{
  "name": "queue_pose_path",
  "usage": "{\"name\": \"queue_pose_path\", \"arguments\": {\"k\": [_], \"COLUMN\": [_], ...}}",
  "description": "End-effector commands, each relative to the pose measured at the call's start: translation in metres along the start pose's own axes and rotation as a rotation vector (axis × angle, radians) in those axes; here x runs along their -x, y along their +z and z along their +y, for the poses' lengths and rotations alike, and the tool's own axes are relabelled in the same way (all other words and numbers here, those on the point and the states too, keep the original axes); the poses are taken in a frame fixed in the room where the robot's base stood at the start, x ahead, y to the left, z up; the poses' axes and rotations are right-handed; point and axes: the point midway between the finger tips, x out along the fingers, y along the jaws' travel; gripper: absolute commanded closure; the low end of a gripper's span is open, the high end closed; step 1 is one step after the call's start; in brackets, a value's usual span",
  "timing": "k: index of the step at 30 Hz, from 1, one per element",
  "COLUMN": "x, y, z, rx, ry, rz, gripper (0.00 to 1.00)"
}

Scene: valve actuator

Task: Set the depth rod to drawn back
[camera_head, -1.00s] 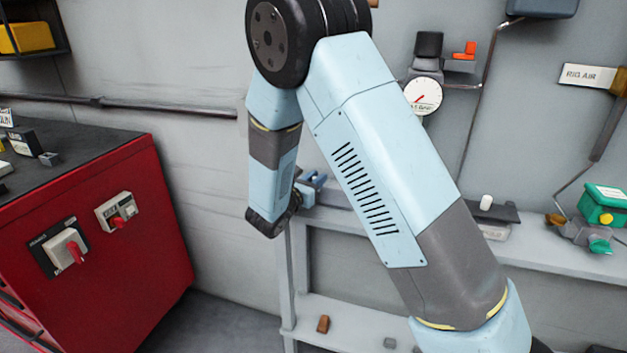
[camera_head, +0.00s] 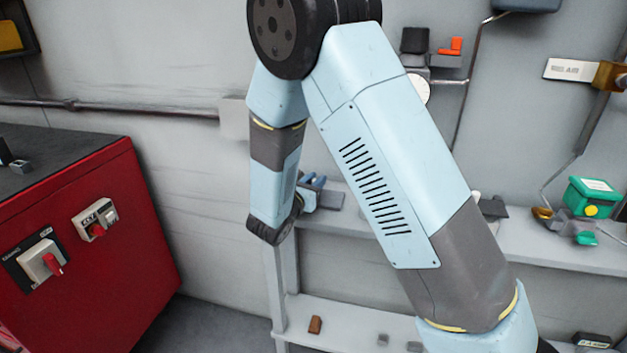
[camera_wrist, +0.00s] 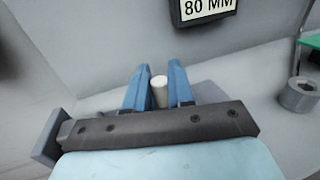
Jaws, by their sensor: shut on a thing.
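My gripper (camera_wrist: 157,84) shows in the wrist view as two blue fingers, with a white cylinder (camera_wrist: 160,92), seemingly the depth rod's end, between them. The fingers are shut on it. Grey parts sit behind and beside the fingers, and the dark gripper body hides what is below. A dark sign reading "80 MM" (camera_wrist: 208,8) is above on the wall side. In the head view my gripper (camera_head: 314,182) is at the wall shelf, mostly behind my wrist. The rod cannot be made out there.
A grey shelf (camera_head: 400,245) runs along the wall. A green box (camera_head: 593,196) stands on it at right. A red cabinet (camera_head: 90,230) with switches stands at left. A grey ring-shaped part (camera_wrist: 298,95) lies right of the fingers in the wrist view.

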Motion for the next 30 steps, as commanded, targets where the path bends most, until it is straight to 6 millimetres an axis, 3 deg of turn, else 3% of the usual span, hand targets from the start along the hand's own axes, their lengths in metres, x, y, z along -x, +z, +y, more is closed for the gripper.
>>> {"name": "queue_pose_path", "arguments": {"k": [4, 5, 10, 20, 23, 30], "x": [-0.002, -0.002, -0.002, 0.004, 0.014, 0.059], "y": [0.000, 0.000, 0.000, 0.000, 0.000, -0.001], "z": [-0.003, -0.003, -0.002, -0.001, -0.001, 0.001], "rx": [0.002, 0.002, 0.002, 0.002, 0.002, 0.002], "ry": [-0.006, -0.007, -0.005, -0.003, -0.002, 0.001], "rz": [-0.001, -0.001, -0.001, 0.000, 0.000, 0.001], "gripper": [1.00, 0.75, 0.59, 0.59, 0.59, 0.59]}}
